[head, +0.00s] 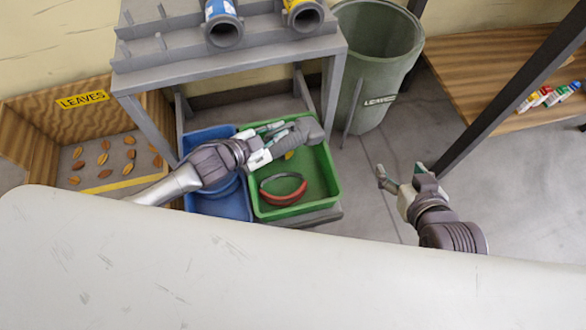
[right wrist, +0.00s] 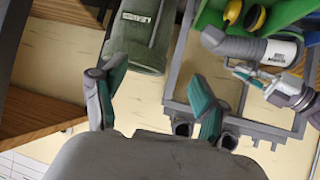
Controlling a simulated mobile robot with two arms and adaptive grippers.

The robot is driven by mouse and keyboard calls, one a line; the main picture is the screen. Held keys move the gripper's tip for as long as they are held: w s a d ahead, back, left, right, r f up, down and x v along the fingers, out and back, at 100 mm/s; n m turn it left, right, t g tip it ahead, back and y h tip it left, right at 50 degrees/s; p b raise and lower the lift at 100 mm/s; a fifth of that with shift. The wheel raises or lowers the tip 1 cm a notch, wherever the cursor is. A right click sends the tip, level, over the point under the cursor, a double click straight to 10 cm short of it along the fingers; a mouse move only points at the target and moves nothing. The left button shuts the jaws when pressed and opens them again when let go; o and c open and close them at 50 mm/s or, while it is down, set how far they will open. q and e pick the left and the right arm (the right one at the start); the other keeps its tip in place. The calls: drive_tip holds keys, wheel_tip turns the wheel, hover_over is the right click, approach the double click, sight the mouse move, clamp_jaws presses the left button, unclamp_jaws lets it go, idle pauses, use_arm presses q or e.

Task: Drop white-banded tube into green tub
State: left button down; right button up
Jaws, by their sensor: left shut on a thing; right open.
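The white-banded tube (head: 298,133) is grey with a wide white band near one end. My left gripper (head: 262,143) is shut on it and holds it above the green tub (head: 334,187). The tube also shows in the right wrist view (right wrist: 240,46), with the left gripper's fingers at its white band. The green tub holds a red-and-dark curved item (head: 283,195) and something yellow, partly hidden under the tube. My right gripper (head: 402,182) is open and empty, to the right of the tub.
A blue tub (head: 222,207) stands left of the green one, partly behind my left arm. Blue-banded (head: 222,22) and yellow-banded (head: 303,16) tubes lie on the grey rack (head: 230,62) above. A green-grey bin (head: 375,60) and a leaf box (head: 100,187) flank the rack.

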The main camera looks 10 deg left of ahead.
use_arm(q)
drive_tip(key=shift+f+b, duration=0.95)
drive_tip(key=shift+b, duration=0.05)
drive_tip(key=shift+f+b, duration=0.85)
drive_tip(key=shift+b, duration=0.15)
drive_tip(key=shift+f, duration=0.1)
use_arm(e)
drive_tip(key=w+a+r+t+y, duration=0.1)
drive_tip(key=r+t+y, duration=0.1)
drive_tip(key=r+t, duration=0.4)
drive_tip(key=w+a+r+t+y, duration=0.2)
drive_tip(key=r+t, duration=0.3)
drive_tip(key=r, duration=0.6)
drive_tip(key=shift+a+n+t, duration=0.2)
drive_tip(key=shift+n+t, duration=0.1)
drive_tip(key=shift+t, duration=0.1)
drive_tip(key=shift+r, duration=0.1)
use_arm(q)
drive_tip(key=c, duration=1.1)
unclamp_jaws()
drive_tip(key=shift+c, duration=0.2)
drive_tip(key=shift+f, duration=0.1)
drive_tip(key=shift+s+a, duration=0.15)
drive_tip(key=shift+s, duration=0.05)
drive_tip(key=v, duration=1.1)
drive_tip(key=shift+s+a+r, duration=0.15)
drive_tip(key=shift+r, duration=0.1)
